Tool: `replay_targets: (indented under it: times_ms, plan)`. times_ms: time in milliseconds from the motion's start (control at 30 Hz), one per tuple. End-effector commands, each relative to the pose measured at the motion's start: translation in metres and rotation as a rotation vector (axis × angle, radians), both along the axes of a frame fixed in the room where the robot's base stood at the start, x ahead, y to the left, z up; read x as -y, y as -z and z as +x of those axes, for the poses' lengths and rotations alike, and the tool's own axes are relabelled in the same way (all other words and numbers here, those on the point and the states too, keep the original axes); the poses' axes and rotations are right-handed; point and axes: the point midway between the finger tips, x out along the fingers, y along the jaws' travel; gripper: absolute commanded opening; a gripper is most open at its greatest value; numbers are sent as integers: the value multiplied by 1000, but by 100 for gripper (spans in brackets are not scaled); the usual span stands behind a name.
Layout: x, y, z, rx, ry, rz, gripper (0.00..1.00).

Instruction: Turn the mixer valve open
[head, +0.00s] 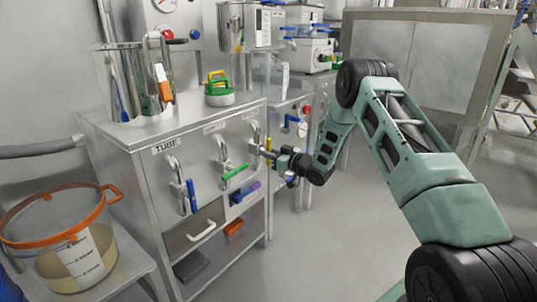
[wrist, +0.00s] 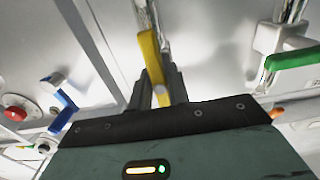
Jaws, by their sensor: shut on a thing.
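My gripper (head: 273,154) reaches the right-hand valve on the front of the steel cabinet (head: 150,190). In the wrist view its fingers are shut on a yellow valve lever (wrist: 150,55), which runs up between them from a shiny pipe. In the head view the gripper largely hides this lever. The middle valve has a green lever (head: 235,172), which also shows in the wrist view (wrist: 293,57). The left valve, under the label "TUBE", has a blue lever (head: 191,196) pointing down. The other labels are too small to read, so I cannot tell which valve is marked mixer.
A second machine with a blue handle (head: 291,120) and a red knob (head: 306,109) stands just behind the cabinet's right end. A clear tub with an orange rim (head: 60,240) sits at left. A drawer (head: 194,238) is below the valves. The floor at right is clear.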

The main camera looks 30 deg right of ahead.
Motion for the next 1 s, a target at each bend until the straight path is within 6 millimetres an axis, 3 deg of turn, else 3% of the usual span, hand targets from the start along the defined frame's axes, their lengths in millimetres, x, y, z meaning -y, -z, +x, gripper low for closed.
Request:
replay_targets:
  times_ms: [500, 533, 600, 1000]
  plan:
    - [1, 2, -1, 2, 1, -20, 0]
    - [1, 2, -1, 2, 1, -20, 21]
    - [1, 2, -1, 2, 1, -20, 40]
    - [3, 0, -7, 4, 1, -19, 40]
